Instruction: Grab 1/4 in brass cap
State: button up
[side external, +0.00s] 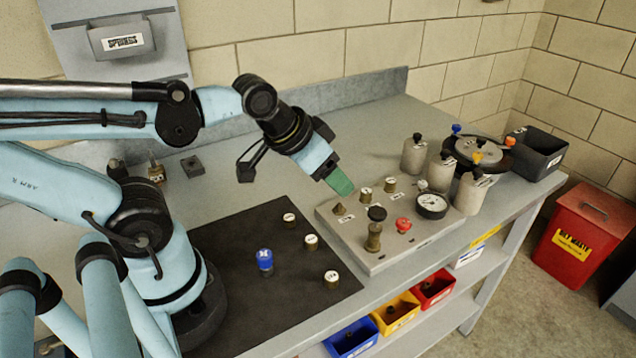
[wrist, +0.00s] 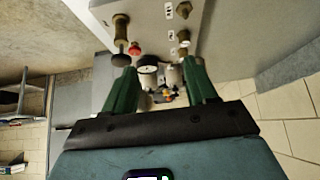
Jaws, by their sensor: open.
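Several small brass pieces with white tops stand on a black mat (side external: 235,298): a rear one (side external: 289,219), a middle one (side external: 311,242) and a front one (side external: 331,279). Their size markings are too small to read, so I cannot tell which is the 1/4 in brass cap. My gripper (side external: 340,182) has green fingers and hangs over the rear left of a grey fitting panel (side external: 390,260), right of the mat pieces. In the wrist view the fingers of my gripper (wrist: 160,90) are apart, with nothing held between them.
The panel carries brass fittings (side external: 374,238), a red knob (side external: 404,225), a black knob (side external: 377,213) and a gauge (side external: 432,205). A blue piece (side external: 264,260) stands on the mat. Grey cylinders (side external: 413,157) stand behind the panel. Coloured bins (side external: 395,312) sit below the bench.

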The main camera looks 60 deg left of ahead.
jog(key=n+g, duration=0.7)
send_over(332, 276)
jog(key=f, duration=0.1)
jog(key=shift+w+d+f, duration=0.1)
jog(key=shift+d+f, duration=0.05)
jog(key=shift+f, duration=3.15)
jog(key=shift+a+f, duration=0.2)
jog(key=shift+f, duration=2.7)
grip_shut()
jog(key=shift+r, duration=0.2)
